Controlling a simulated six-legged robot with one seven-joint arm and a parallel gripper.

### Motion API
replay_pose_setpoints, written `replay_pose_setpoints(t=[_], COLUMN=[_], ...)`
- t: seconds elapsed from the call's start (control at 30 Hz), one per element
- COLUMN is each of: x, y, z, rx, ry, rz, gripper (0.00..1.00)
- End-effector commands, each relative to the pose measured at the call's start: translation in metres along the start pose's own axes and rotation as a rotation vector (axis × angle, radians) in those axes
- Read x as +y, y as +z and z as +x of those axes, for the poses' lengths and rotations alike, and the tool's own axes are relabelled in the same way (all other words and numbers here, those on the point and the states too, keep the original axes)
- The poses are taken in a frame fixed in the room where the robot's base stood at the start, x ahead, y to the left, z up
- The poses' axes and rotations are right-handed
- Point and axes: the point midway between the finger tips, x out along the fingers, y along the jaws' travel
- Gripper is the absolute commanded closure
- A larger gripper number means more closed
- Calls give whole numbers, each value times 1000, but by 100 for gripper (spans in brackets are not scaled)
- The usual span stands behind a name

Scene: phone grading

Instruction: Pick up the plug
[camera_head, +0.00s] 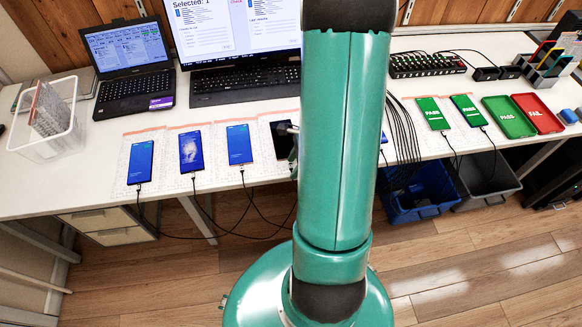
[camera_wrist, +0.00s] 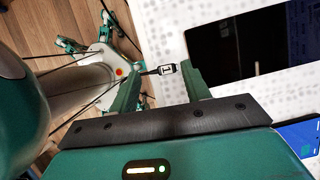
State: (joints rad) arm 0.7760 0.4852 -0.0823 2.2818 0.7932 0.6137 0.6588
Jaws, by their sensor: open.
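In the wrist view a small plug (camera_wrist: 166,69) with a light marking on its head sits at the end of a thin dark cable. It appears between the two green fingers of my gripper (camera_wrist: 161,74), which are open. Whether the plug touches either finger I cannot tell. A dark-screened phone (camera_wrist: 235,48) lies just right of the plug, beyond the right finger; it also shows in the head view (camera_head: 278,137), partly behind my arm. My gripper is mostly hidden by my arm in the head view.
Three lit phones (camera_head: 190,150) with cables lie left on white mats. Two PASS phones (camera_head: 433,112) and green and red trays (camera_head: 537,112) are on the right. A laptop (camera_head: 132,62), keyboard (camera_head: 245,84) and clear bin (camera_head: 48,118) stand on the white table (camera_head: 100,195).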

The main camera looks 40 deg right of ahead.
Motion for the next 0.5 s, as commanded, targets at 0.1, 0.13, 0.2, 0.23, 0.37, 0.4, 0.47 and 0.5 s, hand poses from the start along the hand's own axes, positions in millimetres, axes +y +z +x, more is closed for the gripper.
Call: replay_pose_setpoints(t=[0.1, 0.13, 0.2, 0.23, 0.37, 0.4, 0.47, 0.5], x=[0, 0, 0, 0, 0, 0, 0, 0], y=[-1, -1, -1, -1, -1, -1, -1, -1], z=[2, 2, 3, 3, 3, 3, 3, 3], rx=[0, 0, 0, 0, 0, 0, 0, 0], ry=[0, 0, 0, 0, 0, 0, 0, 0], rz=[0, 0, 0, 0, 0, 0, 0, 0], gripper=[53, 53, 53, 55, 74, 74, 74, 74])
